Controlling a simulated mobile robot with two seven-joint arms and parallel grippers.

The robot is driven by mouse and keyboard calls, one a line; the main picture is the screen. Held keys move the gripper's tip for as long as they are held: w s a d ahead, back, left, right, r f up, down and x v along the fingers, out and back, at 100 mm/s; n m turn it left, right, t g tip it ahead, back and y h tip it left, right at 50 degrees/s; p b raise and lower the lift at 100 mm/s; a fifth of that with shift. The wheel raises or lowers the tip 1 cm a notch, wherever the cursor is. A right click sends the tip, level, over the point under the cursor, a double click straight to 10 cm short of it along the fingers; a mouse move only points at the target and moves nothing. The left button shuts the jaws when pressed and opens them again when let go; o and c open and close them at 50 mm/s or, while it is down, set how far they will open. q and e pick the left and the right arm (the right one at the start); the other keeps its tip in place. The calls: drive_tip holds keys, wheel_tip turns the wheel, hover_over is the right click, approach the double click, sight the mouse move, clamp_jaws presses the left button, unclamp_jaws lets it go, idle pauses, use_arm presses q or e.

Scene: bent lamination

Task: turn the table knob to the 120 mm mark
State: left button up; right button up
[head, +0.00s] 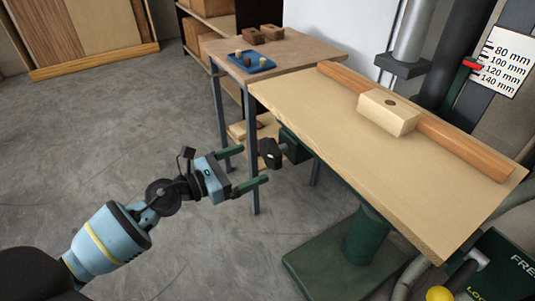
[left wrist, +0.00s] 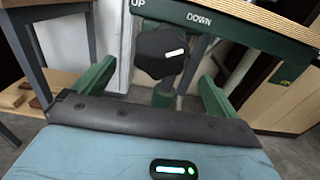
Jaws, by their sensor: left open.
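The black table knob (head: 270,153) sits on a dark green housing at the left edge of the machine table (head: 330,125). In the left wrist view the lobed knob (left wrist: 162,53) carries a white mark pointing right, with "UP" and "DOWN" on the green panel (left wrist: 235,32) above it. My left gripper (head: 258,164) is open, its green fingers on either side of the space before the knob, apart from it. The scale (head: 505,62) reads 80 to 140 mm; its red pointer (head: 472,64) is near the 100 to 120 mm marks, too small to read exactly. My right gripper is not seen.
A pale wooden block (head: 388,113) rests against a wooden fence (head: 450,135) on the table. Behind stands a side table (head: 310,52) with a blue tray (head: 251,62). A green pedestal base (head: 330,262) is below. The floor at left is clear.

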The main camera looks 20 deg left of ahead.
sight(267, 156)
use_arm(q)
drive_tip(key=x, duration=0.7)
drive_tip(key=shift+w+d+p, duration=0.1)
drive_tip(key=shift+p, duration=0.25)
drive_tip(key=shift+c, duration=0.5)
drive_tip(key=c, duration=0.9)
drive_tip(key=shift+o, duration=0.2)
